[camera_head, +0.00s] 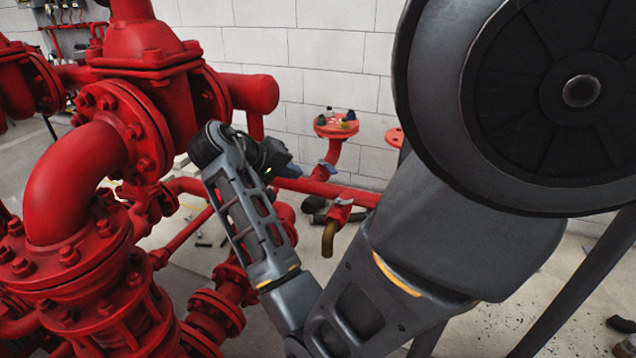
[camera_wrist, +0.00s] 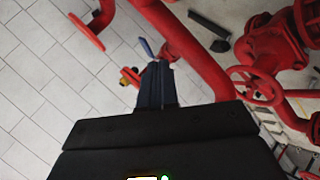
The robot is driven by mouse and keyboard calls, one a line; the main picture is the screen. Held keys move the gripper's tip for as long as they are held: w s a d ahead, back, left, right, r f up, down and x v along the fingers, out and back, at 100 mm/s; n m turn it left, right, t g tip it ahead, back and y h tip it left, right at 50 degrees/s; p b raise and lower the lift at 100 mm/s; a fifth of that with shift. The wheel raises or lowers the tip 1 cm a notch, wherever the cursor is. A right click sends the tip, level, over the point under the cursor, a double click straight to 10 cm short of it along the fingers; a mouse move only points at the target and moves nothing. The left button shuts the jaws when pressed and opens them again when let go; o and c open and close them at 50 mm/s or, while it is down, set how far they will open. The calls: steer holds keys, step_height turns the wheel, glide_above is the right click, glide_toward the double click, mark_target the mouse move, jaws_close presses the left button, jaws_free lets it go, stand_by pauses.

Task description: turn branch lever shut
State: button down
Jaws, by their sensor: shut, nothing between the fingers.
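A blue lever (camera_head: 327,166) sits on the thin upright red branch pipe (camera_head: 333,152) below a round flange. In the wrist view the blue lever (camera_wrist: 146,48) shows just beyond and left of my fingertips, beside a red pipe (camera_wrist: 178,38). My gripper (camera_wrist: 157,65) is shut, its dark fingers together with nothing between them. In the head view my gripper (camera_head: 280,160) is left of the branch pipe, partly hidden by my wrist. I cannot tell whether the fingers touch the lever.
A brass-spouted tap (camera_head: 328,238) with red body hangs below a horizontal red pipe (camera_head: 335,192). Large red pumps and flanged pipes (camera_head: 80,185) crowd the left. The red flange (camera_head: 336,127) holds small items. A red handwheel (camera_wrist: 256,85) stands right in the wrist view.

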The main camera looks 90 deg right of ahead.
mark_target(327, 166)
step_height(327, 166, up, 4)
steer(key=d+m+t+y+b, duration=0.1)
steer(key=t+b, duration=0.1)
steer(key=t, duration=0.2)
steer(key=b+x, duration=0.1)
steer(key=x, duration=0.2)
steer(key=s+b+x, duration=0.1)
steer(key=x, duration=0.3)
steer(key=s+r+b+x, duration=0.1)
steer(key=x, duration=0.3)
steer(key=shift+s+d, duration=0.2)
steer(key=shift+d, duration=0.15)
steer(key=shift+s+d, duration=0.2)
steer(key=shift+s, duration=0.35)
